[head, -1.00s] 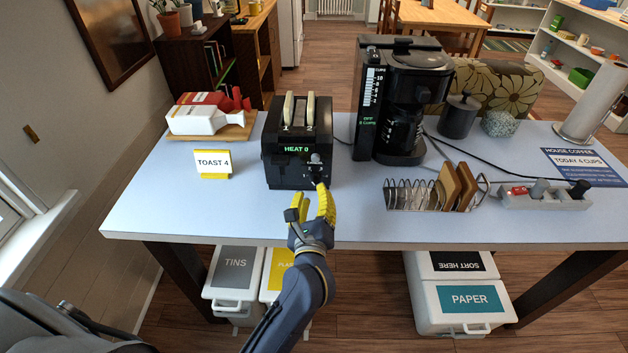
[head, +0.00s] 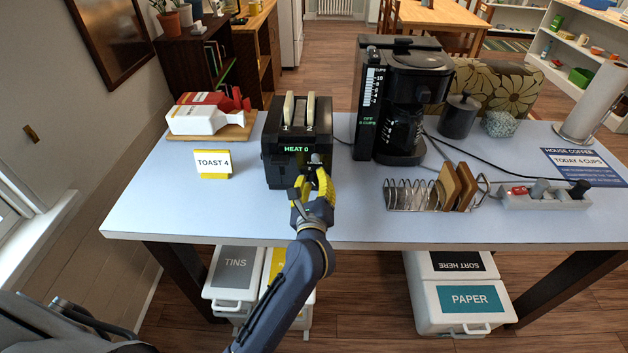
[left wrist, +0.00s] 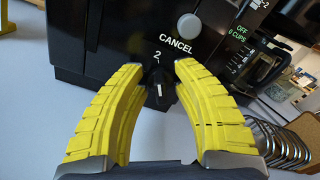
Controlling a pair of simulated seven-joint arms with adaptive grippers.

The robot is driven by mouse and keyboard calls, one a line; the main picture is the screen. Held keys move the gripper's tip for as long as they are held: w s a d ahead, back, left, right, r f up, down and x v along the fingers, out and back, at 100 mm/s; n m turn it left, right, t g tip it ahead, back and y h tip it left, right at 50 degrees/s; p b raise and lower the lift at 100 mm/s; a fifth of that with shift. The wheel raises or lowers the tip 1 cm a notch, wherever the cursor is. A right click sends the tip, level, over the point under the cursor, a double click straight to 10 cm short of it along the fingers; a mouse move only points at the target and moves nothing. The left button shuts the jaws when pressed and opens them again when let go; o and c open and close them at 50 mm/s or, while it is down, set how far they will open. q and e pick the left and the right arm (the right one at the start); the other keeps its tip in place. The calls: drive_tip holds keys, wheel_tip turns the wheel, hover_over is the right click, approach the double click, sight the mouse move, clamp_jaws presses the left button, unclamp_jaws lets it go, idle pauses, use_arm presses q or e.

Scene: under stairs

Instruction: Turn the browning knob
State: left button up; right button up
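The black toaster (head: 283,170) stands on the table, and its green display reads HEAT 0. The browning knob (left wrist: 160,92), dark with a white pointer line, shows in the left wrist view below the grey CANCEL button (left wrist: 188,27) and the number 2. In the head view my gripper hides the knob. My left gripper (head: 311,183) is at the toaster's front with its yellow fingers apart. In the left wrist view the fingers (left wrist: 159,68) lie on either side of the knob; I see gaps and no clear contact. My right gripper is out of view.
A TOAST 4 card (head: 213,163) stands left of the toaster. A coffee maker (head: 395,100), a wire toast rack (head: 410,195) and a power strip (head: 545,198) are to the right. Bare table lies between the card and the toaster.

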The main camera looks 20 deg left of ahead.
use_arm(q)
clamp_jaws()
drive_tip(key=shift+r, duration=0.1)
drive_tip(key=shift+m, duration=0.4)
drive_tip(key=m, duration=0.4)
drive_tip(key=shift+d+r+m, duration=0.1)
drive_tip(key=shift+r+m, duration=0.05)
drive_tip(key=shift+m, duration=0.25)
drive_tip(key=m, duration=0.6)
drive_tip(key=shift+w+d, duration=0.1)
drive_tip(key=shift+d, duration=0.1)
drive_tip(key=m, duration=0.6)
drive_tip(key=shift+d+f+m, duration=0.1)
drive_tip(key=shift+f+m, duration=0.1)
drive_tip(key=shift+m, duration=0.1)
drive_tip(key=m, duration=0.5)
drive_tip(key=shift+f+m, duration=0.15)
drive_tip(key=shift+m, duration=0.15)
